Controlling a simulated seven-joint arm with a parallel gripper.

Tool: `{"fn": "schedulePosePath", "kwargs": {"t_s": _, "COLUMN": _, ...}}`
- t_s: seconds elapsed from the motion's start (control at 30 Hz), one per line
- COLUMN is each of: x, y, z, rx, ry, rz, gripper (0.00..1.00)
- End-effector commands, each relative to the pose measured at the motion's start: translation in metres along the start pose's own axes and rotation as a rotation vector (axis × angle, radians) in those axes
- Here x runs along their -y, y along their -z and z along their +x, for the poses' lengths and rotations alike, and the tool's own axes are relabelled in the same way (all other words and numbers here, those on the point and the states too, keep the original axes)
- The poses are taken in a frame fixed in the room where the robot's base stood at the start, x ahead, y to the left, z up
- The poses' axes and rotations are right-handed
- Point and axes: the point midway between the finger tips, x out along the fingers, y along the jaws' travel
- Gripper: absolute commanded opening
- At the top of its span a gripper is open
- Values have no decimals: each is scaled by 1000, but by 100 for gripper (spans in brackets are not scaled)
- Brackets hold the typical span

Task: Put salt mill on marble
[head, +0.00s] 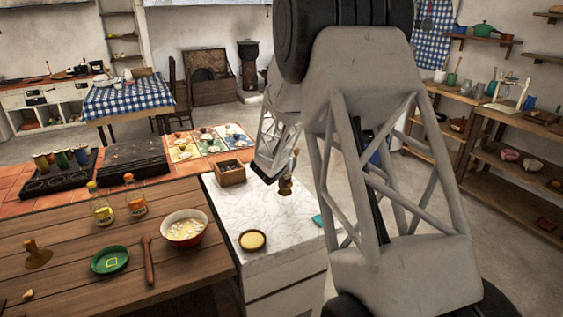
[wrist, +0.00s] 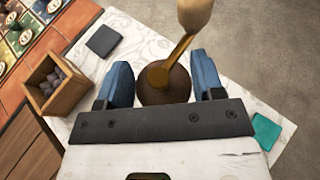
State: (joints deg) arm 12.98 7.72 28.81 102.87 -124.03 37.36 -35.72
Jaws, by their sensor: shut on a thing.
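The salt mill (head: 286,186) is a brown, rounded body with a crank arm and a pale wooden knob. In the wrist view the mill (wrist: 165,84) sits between the blue fingers of my gripper (wrist: 164,88), with its knob towards the top of the picture. My gripper (head: 277,177) is shut on it. The mill appears over the white marble counter top (head: 228,203); I cannot tell whether its base touches the marble. The marble also shows around the fingers in the wrist view (wrist: 140,43).
On the marble are a wooden box (head: 230,173), a round yellow-topped dish (head: 252,240) and a teal item (head: 319,220). A bowl (head: 184,228), two bottles and a green dish (head: 110,260) stand on the wooden counter at left. Marble between box and round dish is clear.

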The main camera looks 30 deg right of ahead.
Motion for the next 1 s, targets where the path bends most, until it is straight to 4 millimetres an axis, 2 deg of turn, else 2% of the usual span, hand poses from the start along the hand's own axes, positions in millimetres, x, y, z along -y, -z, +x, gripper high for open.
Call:
{"fn": "schedulePosePath", "kwargs": {"t_s": 0.6, "x": -35, "y": -20, "z": 64, "rx": 1, "ry": 0, "rz": 0, "gripper": 5}}
{"fn": "schedulePosePath", "kwargs": {"t_s": 0.8, "x": -41, "y": -23, "z": 75, "rx": 1, "ry": 0, "rz": 1, "gripper": 5}}
{"fn": "schedulePosePath", "kwargs": {"t_s": 1.0, "x": -42, "y": -24, "z": 77, "rx": 2, "ry": 0, "rz": 1, "gripper": 5}}
